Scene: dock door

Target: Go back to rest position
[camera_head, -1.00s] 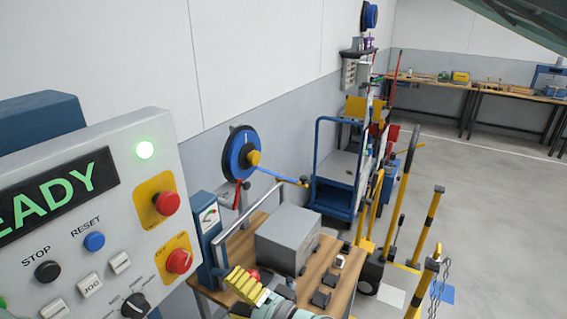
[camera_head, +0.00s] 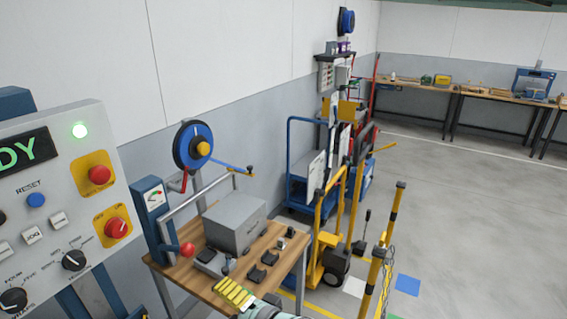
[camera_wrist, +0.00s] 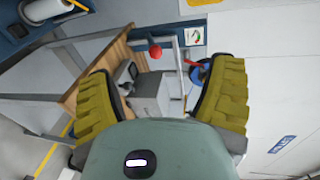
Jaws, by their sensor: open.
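My gripper (camera_wrist: 168,100) shows in the wrist view with its two yellow ribbed fingers spread wide and nothing between them. In the head view my gripper (camera_head: 236,293) is at the bottom centre, in front of the near edge of a wooden workbench (camera_head: 205,286). A grey box (camera_head: 234,222) sits on the bench, and it also shows beyond the fingers in the wrist view (camera_wrist: 151,95). A red ball knob (camera_head: 187,250) stands at the bench's left side; the wrist view also shows it (camera_wrist: 155,52).
A control panel (camera_head: 60,190) with a lit green lamp fills the left. A blue hose reel (camera_head: 190,147) hangs on the wall. A blue cart (camera_head: 305,165) and yellow posts (camera_head: 385,235) stand right of the bench. Open grey floor (camera_head: 470,210) lies at the right.

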